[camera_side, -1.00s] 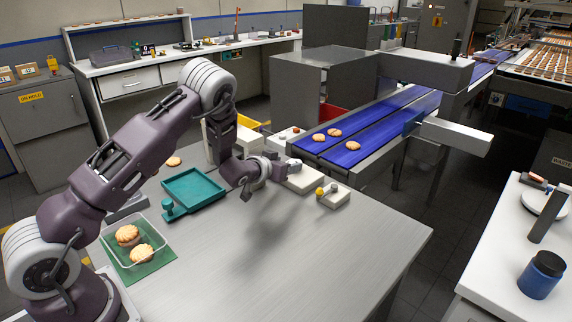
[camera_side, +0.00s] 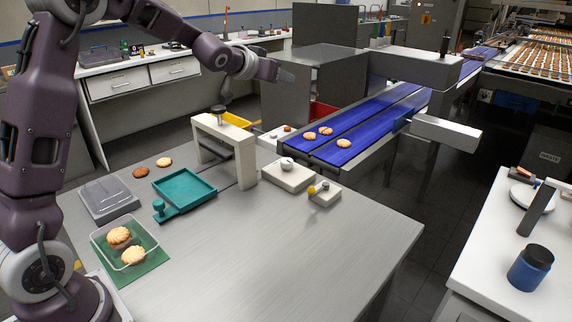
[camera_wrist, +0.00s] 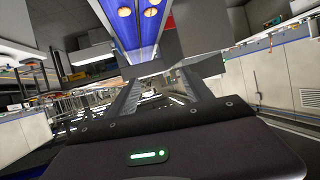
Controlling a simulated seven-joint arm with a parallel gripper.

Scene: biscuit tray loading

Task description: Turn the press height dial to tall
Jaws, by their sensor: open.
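A cream box with a round pale dial (camera_side: 287,163) on top stands near the back right of the steel table; I take it for the press height dial. Its setting is too small to read. The cream arch-shaped press (camera_side: 246,168), with a dark knob on top, stands just left of it. My gripper (camera_side: 287,76) is high above and behind the press, well clear of the dial and touching nothing. In the wrist view my gripper (camera_wrist: 163,88) shows two spread fingers with nothing between them. The dial does not show in that view.
A small cream box with a yellow knob (camera_side: 325,196) stands right of the dial. A teal tray (camera_side: 211,185), a grey scale-like plate (camera_side: 108,198) and a clear box (camera_side: 153,250) of biscuits lie left. The blue conveyor (camera_side: 372,143) carries several biscuits. The table's front is clear.

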